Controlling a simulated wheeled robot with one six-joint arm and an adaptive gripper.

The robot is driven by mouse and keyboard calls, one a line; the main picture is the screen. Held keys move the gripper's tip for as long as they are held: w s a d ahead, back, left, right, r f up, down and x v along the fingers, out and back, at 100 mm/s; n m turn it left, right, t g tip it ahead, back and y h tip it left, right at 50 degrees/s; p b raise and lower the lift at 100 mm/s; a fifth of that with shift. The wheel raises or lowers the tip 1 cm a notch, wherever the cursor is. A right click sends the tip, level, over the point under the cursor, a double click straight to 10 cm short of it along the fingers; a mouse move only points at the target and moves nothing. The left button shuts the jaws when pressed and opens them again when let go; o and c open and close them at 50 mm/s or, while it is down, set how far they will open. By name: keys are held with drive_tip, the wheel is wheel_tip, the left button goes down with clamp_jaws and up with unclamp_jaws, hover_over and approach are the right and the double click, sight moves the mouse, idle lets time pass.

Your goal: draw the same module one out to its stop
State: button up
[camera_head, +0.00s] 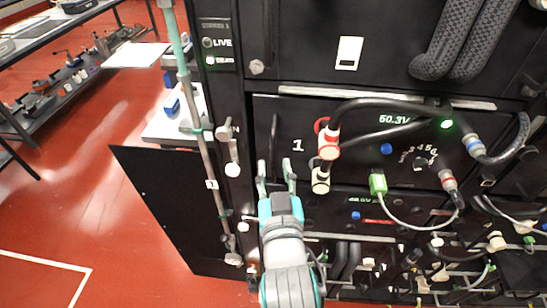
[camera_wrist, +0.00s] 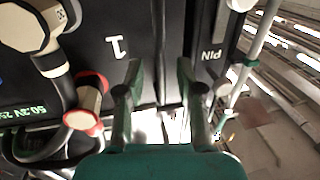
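Module one is the black front panel (camera_head: 290,112) marked with a white "1", with a lit voltage display and a green lamp. It also shows upside down in the wrist view (camera_wrist: 88,50). A dark upright handle (camera_head: 273,138) stands at its left edge. My gripper (camera_head: 277,168) is in front of the panel's lower left, below the handle in the head view. In the wrist view my gripper (camera_wrist: 162,75) has its two fingers apart, with a dark upright strip between them. I cannot tell whether they touch the handle. The module looks flush with the rack.
A cable plug with a red ring (camera_head: 328,142) and a white plug (camera_head: 320,180) stand close right of my gripper. A green plug (camera_head: 378,184) is farther right. An upright rod (camera_head: 207,165) and a black panel (camera_head: 165,200) are at left.

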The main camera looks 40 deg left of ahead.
sight(274, 161)
drive_tip(key=shift+x, duration=1.75)
clamp_jaws()
